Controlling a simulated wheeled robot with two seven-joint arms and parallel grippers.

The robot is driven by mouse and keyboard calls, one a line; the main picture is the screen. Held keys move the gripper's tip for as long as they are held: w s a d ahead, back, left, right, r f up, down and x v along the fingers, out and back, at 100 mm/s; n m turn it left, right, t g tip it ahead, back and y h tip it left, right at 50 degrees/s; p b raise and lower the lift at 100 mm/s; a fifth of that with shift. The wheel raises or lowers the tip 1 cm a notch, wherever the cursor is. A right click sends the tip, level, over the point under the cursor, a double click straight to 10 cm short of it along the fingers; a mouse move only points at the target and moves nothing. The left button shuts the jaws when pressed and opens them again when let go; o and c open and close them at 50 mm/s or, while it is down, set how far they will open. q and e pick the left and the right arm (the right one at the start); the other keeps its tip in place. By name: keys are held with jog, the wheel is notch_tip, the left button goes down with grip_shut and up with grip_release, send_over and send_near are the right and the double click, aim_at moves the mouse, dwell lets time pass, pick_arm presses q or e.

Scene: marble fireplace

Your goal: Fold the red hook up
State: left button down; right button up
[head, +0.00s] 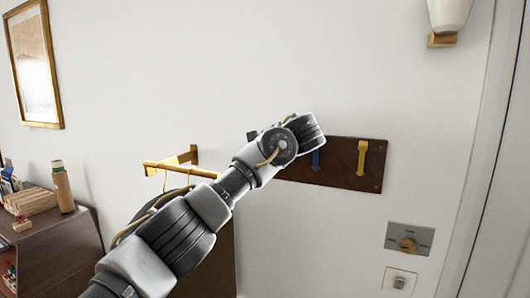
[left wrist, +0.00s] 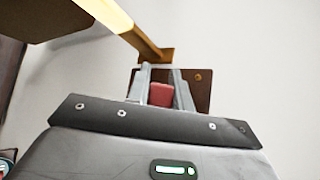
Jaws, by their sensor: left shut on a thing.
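A dark brown hook board (head: 340,181) is fixed to the white wall; it also shows in the left wrist view (left wrist: 201,89). A yellow hook (head: 361,157) is on its right part and a blue hook (head: 316,160) is left of that, partly behind my arm. The red hook (left wrist: 161,94) shows in the left wrist view between the two fingers of my left gripper (left wrist: 161,72), which is shut on it. In the head view my left arm covers the board's left part, so the red hook and the fingertips are hidden there. My right gripper is out of view.
A golden rail (head: 165,169) sticks out from the wall just left of the board, close to my left arm. A brown cabinet (head: 55,243) with small items stands at the left. A metal switch plate (head: 409,238) is below right. The wall above the board is clear.

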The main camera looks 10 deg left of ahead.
pick_arm(q)
jog(key=c, duration=1.2)
grip_release()
jog(key=shift+c, duration=0.2)
jog(key=shift+s+d+b, duration=0.35)
jog(key=shift+s+b, duration=0.1)
jog(key=shift+b, duration=0.15)
jog(key=b+v, duration=0.4)
jog(key=v, duration=0.5)
jog(key=shift+s+d+r+b, duration=0.15)
jog(key=shift+s+r+b, duration=0.05)
jog(key=shift+r+b, duration=0.15)
jog(key=shift+c, duration=0.3)
